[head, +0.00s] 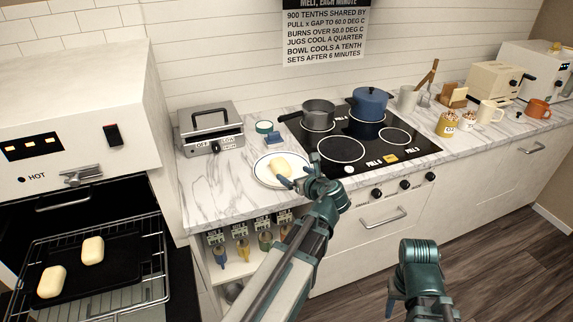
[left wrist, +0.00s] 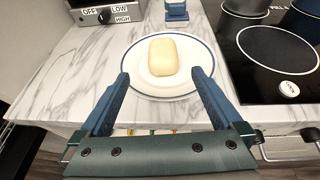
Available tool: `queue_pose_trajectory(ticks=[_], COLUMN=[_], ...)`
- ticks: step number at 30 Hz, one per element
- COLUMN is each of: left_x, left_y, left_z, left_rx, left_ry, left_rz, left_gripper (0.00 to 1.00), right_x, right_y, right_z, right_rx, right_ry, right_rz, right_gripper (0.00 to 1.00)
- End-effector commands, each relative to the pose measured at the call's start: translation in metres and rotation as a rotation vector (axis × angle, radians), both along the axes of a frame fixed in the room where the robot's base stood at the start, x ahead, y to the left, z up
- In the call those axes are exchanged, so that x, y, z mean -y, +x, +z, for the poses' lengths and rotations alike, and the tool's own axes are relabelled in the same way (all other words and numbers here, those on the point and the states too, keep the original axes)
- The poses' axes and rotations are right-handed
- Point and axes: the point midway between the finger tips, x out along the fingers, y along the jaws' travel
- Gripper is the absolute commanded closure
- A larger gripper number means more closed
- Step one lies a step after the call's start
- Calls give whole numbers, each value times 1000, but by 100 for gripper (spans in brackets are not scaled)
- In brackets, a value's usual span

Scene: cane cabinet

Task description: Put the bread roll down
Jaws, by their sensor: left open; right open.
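A pale bread roll (head: 280,166) lies on a white plate with a blue rim (head: 262,179) on the marble counter, left of the stove. The roll also shows in the left wrist view (left wrist: 163,57), in the middle of the plate (left wrist: 140,82). My left gripper (head: 290,180) is open and empty at the plate's near side. In the left wrist view its two blue fingers (left wrist: 160,88) are spread wide, and the roll lies beyond their tips. My right gripper (head: 390,298) hangs low in front of the cabinets, open, away from the counter.
Two more rolls (head: 92,250) (head: 51,282) lie on a dark tray (head: 122,270) in the open oven at left. A metal press (head: 209,128) stands behind the plate. The black stovetop (head: 372,150) with a grey pot (head: 319,115) and a blue pot (head: 369,103) is to the right.

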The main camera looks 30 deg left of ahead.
Motion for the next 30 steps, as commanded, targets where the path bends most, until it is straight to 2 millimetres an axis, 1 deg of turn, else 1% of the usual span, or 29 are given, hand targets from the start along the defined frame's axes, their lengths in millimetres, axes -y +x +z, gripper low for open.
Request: queue_pose_trajectory(ticks=[5,12,15,18,22,27,30], left_x=[-6,-38,-50,-58,-63,-64,-67], left_y=[5,30,39,45,47,48,51], left_z=[-5,-24,-30,-33,-35,-35,-39], left_rx=[-3,-2,-1,-2,-2,-1,-1], left_ry=[3,1,1,0,0,0,0], left_rz=[0,2,1,1,1,0,0], left_gripper=[0,0,0,0,0,0,0], right_x=[0,0,0,0,0,0,0], right_y=[0,0,0,0,0,0,0], right_z=[-5,-24,-30,-33,-34,-35,-38], right_rx=[0,0,0,0,0,0,0], right_ry=[0,0,0,0,0,0,0], right_rz=[0,0,0,0,0,0,0], right_gripper=[50,50,50,50,50,50,50])
